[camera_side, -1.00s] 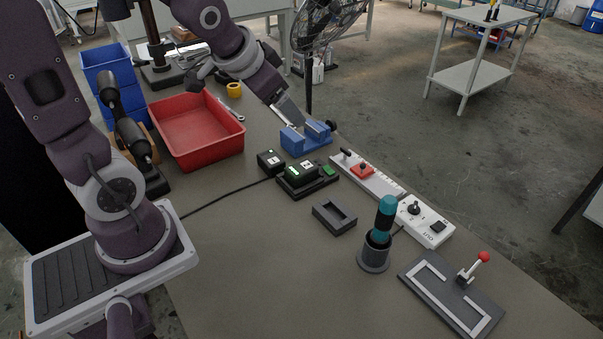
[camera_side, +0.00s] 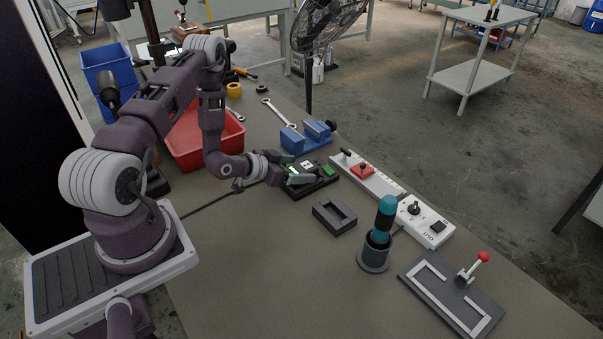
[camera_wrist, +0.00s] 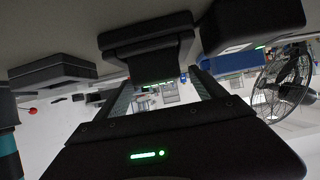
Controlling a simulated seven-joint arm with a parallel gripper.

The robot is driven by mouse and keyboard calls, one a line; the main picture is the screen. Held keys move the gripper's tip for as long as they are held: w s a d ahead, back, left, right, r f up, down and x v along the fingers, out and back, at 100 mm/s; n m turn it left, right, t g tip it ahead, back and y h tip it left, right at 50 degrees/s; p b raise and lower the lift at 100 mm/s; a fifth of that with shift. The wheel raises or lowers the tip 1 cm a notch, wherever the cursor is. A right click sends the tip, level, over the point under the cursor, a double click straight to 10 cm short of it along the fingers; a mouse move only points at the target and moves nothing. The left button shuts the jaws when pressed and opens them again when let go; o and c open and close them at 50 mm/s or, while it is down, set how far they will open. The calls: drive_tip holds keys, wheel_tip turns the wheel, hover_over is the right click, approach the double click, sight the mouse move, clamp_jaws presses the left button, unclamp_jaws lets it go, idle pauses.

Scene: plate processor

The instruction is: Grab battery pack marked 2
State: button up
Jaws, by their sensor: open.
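A black battery block (camera_side: 308,164) with a white label and a green light sits on a dark charger base (camera_side: 320,183); the mark on the label is too small to read surely. My gripper (camera_side: 302,169) is open at table level, its fingers pointing at this block from the left. In the wrist view, which is upside down, a black block (camera_wrist: 152,62) on a wider base lies ahead between my gripper's fingers (camera_wrist: 160,88). A second black block (camera_wrist: 250,22) stands beside it; my gripper mostly hides that one in the side view. I see no contact.
A blue vise (camera_side: 305,137) stands behind the charger. A white strip with a red switch (camera_side: 362,171) lies to its right. An empty dark tray (camera_side: 334,216) and a cup with a teal-handled tool (camera_side: 384,218) stand in front. A red bin (camera_side: 190,158) is at left.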

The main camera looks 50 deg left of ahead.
drive_tip(key=shift+x, duration=0.9)
clamp_jaws()
drive_tip(key=shift+r, duration=0.15)
